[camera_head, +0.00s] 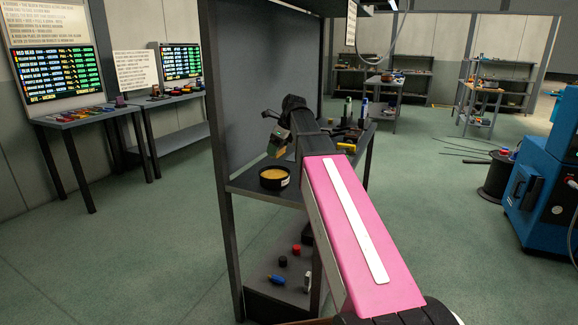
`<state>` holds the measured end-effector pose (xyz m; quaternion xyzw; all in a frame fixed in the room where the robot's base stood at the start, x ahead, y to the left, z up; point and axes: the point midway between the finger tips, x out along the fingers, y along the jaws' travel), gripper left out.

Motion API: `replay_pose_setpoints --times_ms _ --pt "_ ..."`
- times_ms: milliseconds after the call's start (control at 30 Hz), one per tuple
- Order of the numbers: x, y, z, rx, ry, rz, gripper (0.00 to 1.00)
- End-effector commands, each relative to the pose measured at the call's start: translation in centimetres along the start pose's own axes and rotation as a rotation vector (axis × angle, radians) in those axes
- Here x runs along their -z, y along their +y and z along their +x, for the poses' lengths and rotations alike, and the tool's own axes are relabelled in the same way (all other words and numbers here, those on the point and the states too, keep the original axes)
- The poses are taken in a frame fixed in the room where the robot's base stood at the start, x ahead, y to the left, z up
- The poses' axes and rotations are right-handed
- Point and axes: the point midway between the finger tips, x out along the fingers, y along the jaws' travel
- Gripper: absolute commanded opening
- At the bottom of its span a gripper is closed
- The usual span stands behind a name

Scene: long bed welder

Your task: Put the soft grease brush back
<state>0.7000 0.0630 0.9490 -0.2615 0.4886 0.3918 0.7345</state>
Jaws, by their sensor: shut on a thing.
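My gripper (279,141) is at the end of my pink-topped arm, above the shelf and just over a round black tub (274,183) of yellow-tan grease. It is small and partly hidden by my own wrist. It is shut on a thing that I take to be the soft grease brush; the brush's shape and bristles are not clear. I cannot tell whether it touches the grease.
The tub stands on a dark shelf (243,188) beside a tall grey panel (262,85). Bottles and tools crowd the shelf behind my arm, with a yellow piece (346,147). Small red and black pieces lie below. A blue machine (545,175) stands right. Floor at left is clear.

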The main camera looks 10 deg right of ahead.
Motion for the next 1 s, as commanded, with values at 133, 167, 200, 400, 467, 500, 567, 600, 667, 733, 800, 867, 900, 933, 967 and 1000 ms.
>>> replay_pose_setpoints --times_ms 133,167,200,400,467,500,567,600,667,733,800,867,900,933,967,1000 --pt "1.2 -3.3 1.5 -0.002 0.001 0.003 0.66" --pt "1.4 -3.9 1.8 -0.001 0.001 0.003 0.66" --pt "1.8 -4.7 2.1 -0.001 0.000 0.003 0.66" --pt "3.2 -7.7 3.6 -0.001 0.001 0.001 0.66" --pt "3.5 -8.2 3.9 -0.001 0.001 0.001 0.66" --pt "3.6 -8.4 4.0 -0.001 0.001 0.001 0.66" --pt "3.7 -8.6 4.1 0.000 0.000 0.001 0.66" --pt "3.8 -8.6 4.2 0.000 0.000 0.001 0.66" --pt "3.9 -8.6 4.5 0.000 0.000 0.000 0.66" --pt "4.2 -8.5 5.1 0.000 0.000 0.000 0.66" --pt "4.5 -8.5 6.0 -0.001 0.001 0.001 0.66" --pt "4.9 -8.5 6.8 -0.002 0.001 0.000 0.66" --pt "5.0 -8.5 7.2 -0.001 0.001 0.000 0.66" --pt "5.1 -8.5 7.5 -0.001 0.000 0.000 0.66" --pt "5.2 -8.5 7.7 0.000 0.000 0.000 0.66" --pt "5.2 -8.5 7.8 0.000 0.000 -0.001 0.66"
